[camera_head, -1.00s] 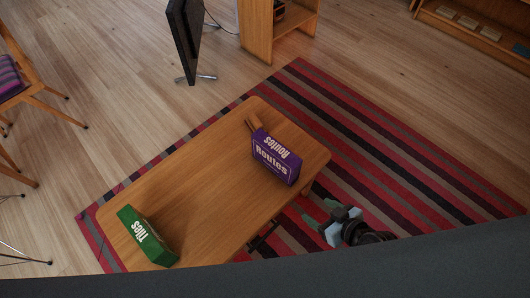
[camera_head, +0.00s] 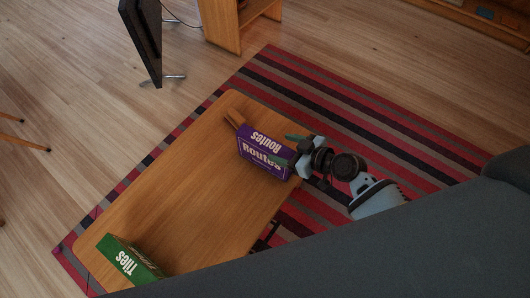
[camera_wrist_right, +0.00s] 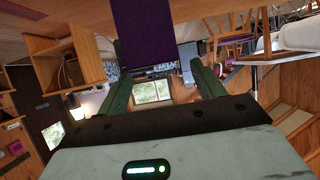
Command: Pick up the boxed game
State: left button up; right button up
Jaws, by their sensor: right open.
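A purple boxed game marked "Routes" (camera_head: 262,158) stands on the wooden table (camera_head: 190,200) near its right edge. A green boxed game marked "Tiles" (camera_head: 126,262) lies at the table's near left end, partly cut off by my dark body. My right gripper (camera_head: 289,151) is open at the right end of the purple box, its green fingers reaching toward it. In the right wrist view the purple box (camera_wrist_right: 145,35) shows between the two open fingers (camera_wrist_right: 163,75). I cannot tell whether they touch it. My left gripper is not in view.
The table stands on a striped rug (camera_head: 350,125). A dark screen on a stand (camera_head: 142,42) and a wooden shelf (camera_head: 222,28) are beyond. The table's middle is clear.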

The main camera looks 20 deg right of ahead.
aim_at(268, 144)
jog(key=shift+a+r+x, duration=0.1)
jog(key=shift+r+x, duration=0.05)
jog(key=shift+x, duration=1.2)
jog(key=shift+a+r+x, duration=0.1)
jog(key=shift+a+x, duration=0.05)
jog(key=shift+x, duration=1.25)
jog(key=shift+r, duration=0.1)
grip_shut()
